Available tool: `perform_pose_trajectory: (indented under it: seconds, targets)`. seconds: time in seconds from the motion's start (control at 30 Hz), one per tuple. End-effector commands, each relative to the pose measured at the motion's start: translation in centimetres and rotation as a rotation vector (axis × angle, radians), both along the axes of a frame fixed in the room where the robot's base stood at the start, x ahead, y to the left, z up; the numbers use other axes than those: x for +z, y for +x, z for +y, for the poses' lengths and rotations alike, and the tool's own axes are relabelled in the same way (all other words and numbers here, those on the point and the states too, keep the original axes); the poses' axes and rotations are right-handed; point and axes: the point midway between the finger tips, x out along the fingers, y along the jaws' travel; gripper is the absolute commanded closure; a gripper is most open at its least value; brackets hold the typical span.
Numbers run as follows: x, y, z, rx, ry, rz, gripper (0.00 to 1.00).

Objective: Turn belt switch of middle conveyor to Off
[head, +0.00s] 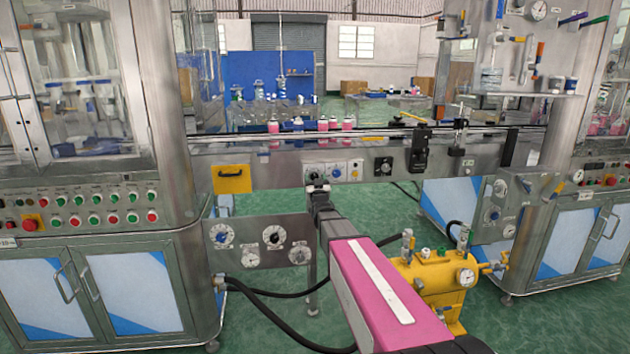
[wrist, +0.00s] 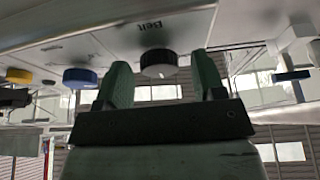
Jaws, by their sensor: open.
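The belt switch is a round black knob (wrist: 158,62) on the metal panel in the wrist view, with the word "Belt" printed beside it. My gripper (wrist: 162,70) is open, its two green fingers on either side of the knob with gaps showing. I cannot tell whether the fingers reach past its face. Which way the knob points is not readable. In the head view, my gripper (head: 317,184) is at the side panel of the middle conveyor (head: 280,172) and largely hides the knob.
A blue knob (wrist: 80,77) and a yellow knob (wrist: 18,75) sit beside the black one. Pink bottles (head: 335,122) stand on the conveyor. A yellow pump unit (head: 435,285) stands right of my arm, and a gauge panel (head: 262,240) is below left.

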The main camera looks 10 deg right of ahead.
Motion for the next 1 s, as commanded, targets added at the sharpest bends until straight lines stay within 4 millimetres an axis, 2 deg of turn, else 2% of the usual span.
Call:
perform_pose_trajectory:
  seconds: [0.27,0.37,0.4,0.43,0.77,1.0]
  targets:
    - [0.11,0.23,0.00,0.000,0.000,0.001,0.37]
    - [0.10,0.22,0.00,0.000,0.000,0.001,0.66]
    - [0.11,0.21,0.00,0.000,0.000,0.001,0.79]
    - [0.11,0.21,0.00,0.000,0.000,0.001,0.87]
    - [0.11,0.20,-0.05,0.000,-0.027,0.000,0.86]
    - [0.11,0.19,-0.09,-0.001,-0.150,0.000,0.86]
